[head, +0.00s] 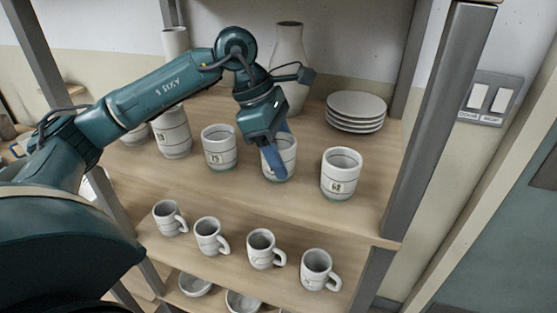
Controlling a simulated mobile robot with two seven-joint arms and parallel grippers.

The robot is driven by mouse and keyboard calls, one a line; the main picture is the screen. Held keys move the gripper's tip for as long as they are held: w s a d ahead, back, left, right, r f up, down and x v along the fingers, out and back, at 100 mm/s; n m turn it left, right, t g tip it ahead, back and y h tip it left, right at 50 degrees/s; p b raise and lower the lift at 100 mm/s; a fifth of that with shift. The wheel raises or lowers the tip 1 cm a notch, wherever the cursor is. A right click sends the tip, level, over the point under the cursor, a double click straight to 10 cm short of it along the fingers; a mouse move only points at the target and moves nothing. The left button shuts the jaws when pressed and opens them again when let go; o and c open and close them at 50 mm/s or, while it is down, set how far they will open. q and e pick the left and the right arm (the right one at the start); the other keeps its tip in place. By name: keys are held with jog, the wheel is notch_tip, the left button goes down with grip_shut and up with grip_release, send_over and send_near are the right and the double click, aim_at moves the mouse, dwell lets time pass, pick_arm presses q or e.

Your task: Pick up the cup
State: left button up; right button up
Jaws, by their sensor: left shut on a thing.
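The cup (287,162) is white with a grey-green foot and stands on the upper wooden shelf (200,192), partly covered by my left gripper. My left gripper (275,158) comes down from above and is shut on this cup. One blue finger crosses the near side of the cup; the other shows behind, near the far rim. I cannot tell whether the cup's base touches the shelf. My right gripper is not in view.
A numbered cup (341,173) stands close on the right, another (219,147) on the left. A plate stack (356,110) and a tall vase (291,50) are behind. Handled mugs (262,248) line the lower shelf. A grey post (437,120) bounds the right side.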

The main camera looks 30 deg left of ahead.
pick_arm(q)
jog(key=c, duration=0.4)
jog(key=shift+c, duration=0.4)
jog(key=shift+r, duration=0.1)
